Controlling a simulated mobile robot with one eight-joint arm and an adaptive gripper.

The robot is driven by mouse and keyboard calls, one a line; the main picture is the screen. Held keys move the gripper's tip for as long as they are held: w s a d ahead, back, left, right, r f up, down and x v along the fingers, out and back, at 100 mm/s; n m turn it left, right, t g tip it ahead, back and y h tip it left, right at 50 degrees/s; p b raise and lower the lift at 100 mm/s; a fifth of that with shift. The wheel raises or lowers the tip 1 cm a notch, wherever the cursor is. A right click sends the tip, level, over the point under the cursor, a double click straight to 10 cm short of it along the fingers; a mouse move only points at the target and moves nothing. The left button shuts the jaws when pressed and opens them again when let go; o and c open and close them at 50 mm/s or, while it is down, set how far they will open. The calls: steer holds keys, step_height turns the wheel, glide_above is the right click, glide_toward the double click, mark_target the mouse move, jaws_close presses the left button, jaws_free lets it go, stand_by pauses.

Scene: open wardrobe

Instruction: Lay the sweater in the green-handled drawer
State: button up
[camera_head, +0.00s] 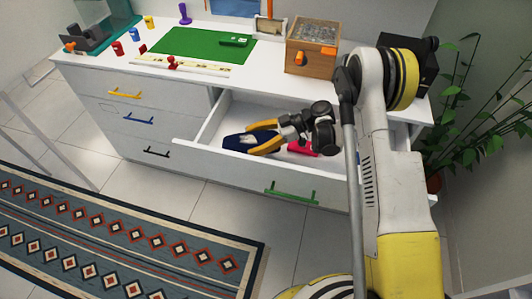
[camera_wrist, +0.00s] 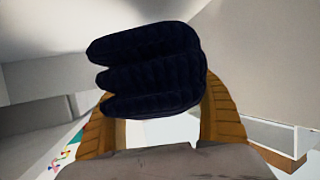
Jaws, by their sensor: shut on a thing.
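The sweater (camera_head: 233,142) is a dark navy, folded bundle. In the wrist view the sweater (camera_wrist: 150,70) shows thick rounded folds between my two orange-yellow fingers. My gripper (camera_head: 248,138) is shut on it. The green-handled drawer (camera_head: 194,147) is pulled open, with its green handle (camera_head: 291,192) on the front panel. Sweater and gripper appear over the left part of this drawer, within its walls in the head view. Whether the sweater touches the drawer floor cannot be told. My arm hides the drawer's right part.
A pink-red item (camera_head: 300,148) shows in the drawer to the right of my gripper. The white dresser top (camera_head: 215,78) bears a green mat (camera_head: 190,45) and a wooden box (camera_head: 311,58). Drawers with yellow, blue and black handles are shut at left. A plant (camera_head: 490,130) stands at right.

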step_height(320, 180, down, 6)
steer(key=shift+f+b, duration=0.15)
steer(key=shift+b, duration=0.95)
steer(key=o, duration=1.4)
steer(key=shift+f, duration=0.1)
